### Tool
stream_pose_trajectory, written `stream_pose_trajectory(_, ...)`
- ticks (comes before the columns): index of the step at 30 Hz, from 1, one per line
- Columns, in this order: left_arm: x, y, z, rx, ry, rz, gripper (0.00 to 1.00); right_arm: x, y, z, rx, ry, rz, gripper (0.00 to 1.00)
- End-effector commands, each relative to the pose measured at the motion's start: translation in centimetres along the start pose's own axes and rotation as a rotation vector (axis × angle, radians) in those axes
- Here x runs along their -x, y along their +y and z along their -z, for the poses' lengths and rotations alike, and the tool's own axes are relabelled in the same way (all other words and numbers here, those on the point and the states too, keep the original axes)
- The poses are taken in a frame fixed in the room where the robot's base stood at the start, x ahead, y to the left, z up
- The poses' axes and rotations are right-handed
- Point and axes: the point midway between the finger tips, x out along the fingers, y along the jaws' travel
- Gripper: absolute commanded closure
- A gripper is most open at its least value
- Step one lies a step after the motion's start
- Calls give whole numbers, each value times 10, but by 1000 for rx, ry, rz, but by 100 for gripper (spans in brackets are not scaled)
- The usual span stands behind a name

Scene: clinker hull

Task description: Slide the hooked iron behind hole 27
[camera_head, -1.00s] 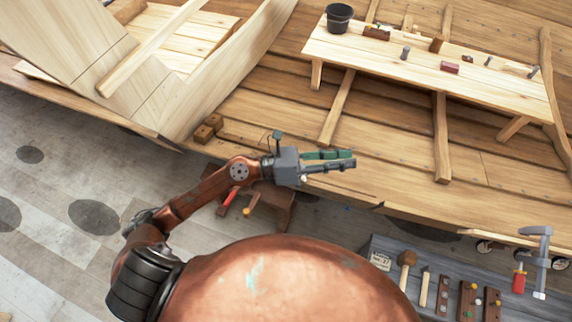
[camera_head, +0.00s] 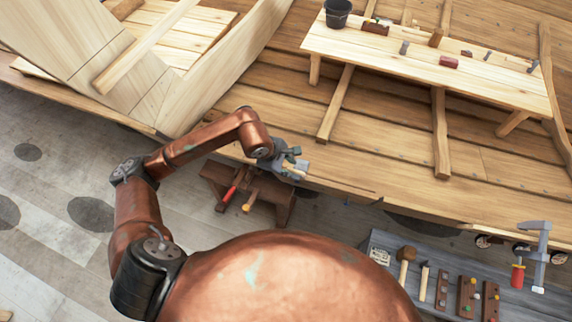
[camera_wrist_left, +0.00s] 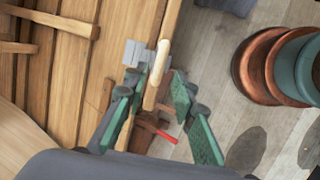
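My left gripper (camera_head: 292,165) is over the plank edge of the hull (camera_head: 345,192), near a low stool. In the left wrist view, its green-padded fingers (camera_wrist_left: 155,85) close around a pale wooden handle (camera_wrist_left: 158,65). Hole 27 cannot be picked out; the rivet holes in the planks are too small to tell apart. My right gripper is not in view.
The low stool (camera_head: 287,207) carries a red-handled tool (camera_head: 232,190). A plank bench (camera_head: 480,75) with a black bucket (camera_head: 338,13) and small blocks stands on the hull planking. A grey tool bench (camera_head: 412,280) with a mallet (camera_head: 405,262) and clamp (camera_head: 535,255) is at lower right.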

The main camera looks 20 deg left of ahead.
Motion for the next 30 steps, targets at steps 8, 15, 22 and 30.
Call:
stream_pose_trajectory(8, -34, -1, -1, 1, -2, 2, 75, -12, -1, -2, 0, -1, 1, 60)
stream_pose_trajectory(15, -55, -1, 0, 0, -1, 0, 75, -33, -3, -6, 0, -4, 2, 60)
stream_pose_trajectory(22, -60, 0, -1, 0, -2, 0, 75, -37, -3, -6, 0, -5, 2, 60)
stream_pose_trajectory(30, -59, 0, -1, 0, -2, 0, 77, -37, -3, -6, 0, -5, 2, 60)
